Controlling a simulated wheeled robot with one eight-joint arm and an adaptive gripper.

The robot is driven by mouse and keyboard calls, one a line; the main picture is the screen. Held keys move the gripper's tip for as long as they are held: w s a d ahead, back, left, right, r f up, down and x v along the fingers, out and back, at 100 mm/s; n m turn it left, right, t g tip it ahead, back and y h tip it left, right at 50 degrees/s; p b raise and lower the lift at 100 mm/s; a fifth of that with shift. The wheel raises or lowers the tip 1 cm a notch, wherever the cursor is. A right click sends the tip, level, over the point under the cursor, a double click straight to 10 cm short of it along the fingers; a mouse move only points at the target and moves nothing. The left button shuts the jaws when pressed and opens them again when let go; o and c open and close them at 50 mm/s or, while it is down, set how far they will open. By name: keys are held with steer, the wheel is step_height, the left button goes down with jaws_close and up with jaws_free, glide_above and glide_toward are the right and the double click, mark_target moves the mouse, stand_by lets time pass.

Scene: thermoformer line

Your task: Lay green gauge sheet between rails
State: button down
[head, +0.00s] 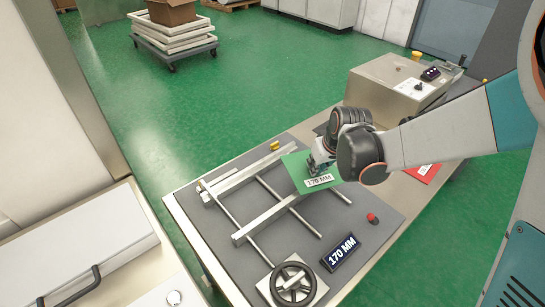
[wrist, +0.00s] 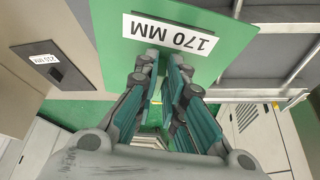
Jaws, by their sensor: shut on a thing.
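In the head view the sheet overlaps the right ends of the two pale rails, the far rail (head: 243,173) and the near rail (head: 262,220). It looks tilted and raised above them; the exact height is unclear. The rails lie across thin crossbars on the dark bench top, with a gap between them.
A handwheel (head: 293,285), a 170 MM display (head: 342,252) and a red button (head: 373,218) are at the near side. A red sheet (head: 424,172) lies partly behind my arm. A metal box (head: 390,85) stands at the far end. The bench between the rails is clear.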

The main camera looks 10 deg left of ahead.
steer(key=s+a+r+n+y+p, duration=0.1)
steer(key=a+n, duration=0.3)
steer(key=a, duration=0.8)
steer(key=shift+s+a+r+g+y+p, duration=0.15)
steer(key=shift+s+r+g+y+p, duration=0.15)
steer(key=shift+s+r+g+p, duration=0.15)
steer(key=shift+s, duration=0.1)
steer(key=shift+f+b, duration=2.5)
steer(key=shift+f, duration=0.4)
steer(key=shift+f+b, duration=1.2)
steer(key=shift+f, duration=0.1)
steer(key=c, duration=1.6)
jaws_free()
steer(key=v, duration=0.7)
steer(key=shift+r, duration=0.3)
